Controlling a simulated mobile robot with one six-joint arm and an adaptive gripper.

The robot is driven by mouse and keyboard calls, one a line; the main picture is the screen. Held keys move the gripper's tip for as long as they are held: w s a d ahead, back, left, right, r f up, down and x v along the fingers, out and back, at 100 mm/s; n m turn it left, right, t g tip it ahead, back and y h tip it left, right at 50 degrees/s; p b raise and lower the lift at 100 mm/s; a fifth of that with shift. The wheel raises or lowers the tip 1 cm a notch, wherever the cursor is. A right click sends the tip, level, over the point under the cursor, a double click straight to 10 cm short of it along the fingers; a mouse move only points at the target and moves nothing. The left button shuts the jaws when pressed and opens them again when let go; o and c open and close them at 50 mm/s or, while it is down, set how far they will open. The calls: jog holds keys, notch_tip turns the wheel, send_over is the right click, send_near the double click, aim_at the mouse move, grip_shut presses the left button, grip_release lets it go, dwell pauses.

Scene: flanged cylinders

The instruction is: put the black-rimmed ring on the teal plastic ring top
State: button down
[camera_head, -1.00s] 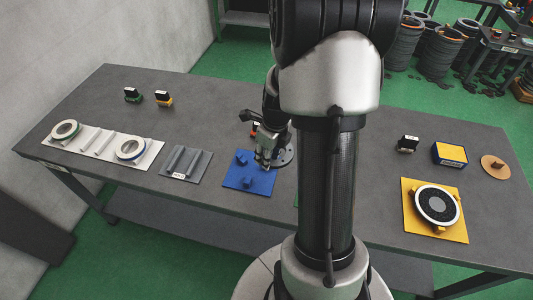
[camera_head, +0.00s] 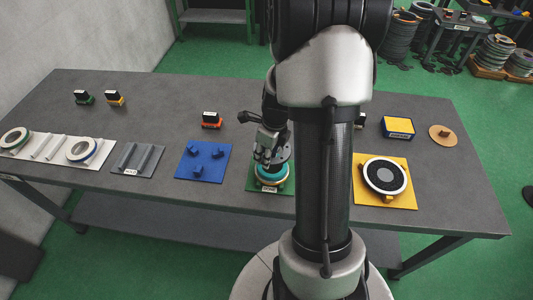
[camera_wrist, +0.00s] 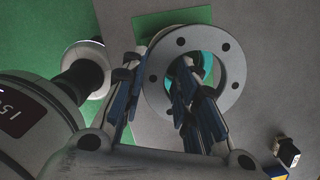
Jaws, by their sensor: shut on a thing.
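The grey-faced, black-rimmed ring (camera_wrist: 234,70) has bolt holes around a wide opening. The teal plastic ring top (camera_head: 260,170) is on a round stack on a green plate (camera_head: 254,184), below my gripper. Teal also shows through the ring's opening in the wrist view (camera_wrist: 207,65). I cannot tell whether the ring touches the teal top.
A blue plate (camera_head: 185,172) with pegs lies left of the green plate. A yellow plate (camera_head: 402,200) bearing a black-and-white disc lies right. Small blocks, including an orange one (camera_head: 211,121), stand behind. My arm hides part of the grey bench (camera_head: 165,110).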

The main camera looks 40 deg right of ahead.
aim_at(266, 173)
jog(key=shift+p, duration=0.3)
jog(key=shift+f+b, duration=1.95)
jog(key=shift+f, duration=0.9)
jog(key=shift+f+b, duration=0.3)
jog(key=shift+f, duration=0.3)
jog(key=c, duration=1.2)
grip_release()
jog(key=shift+s, duration=0.1)
jog(key=r, duration=0.4)
jog(key=s+r, duration=0.1)
jog(key=r, duration=0.7)
jog(key=shift+s+d, duration=0.3)
jog(key=shift+s, duration=0.05)
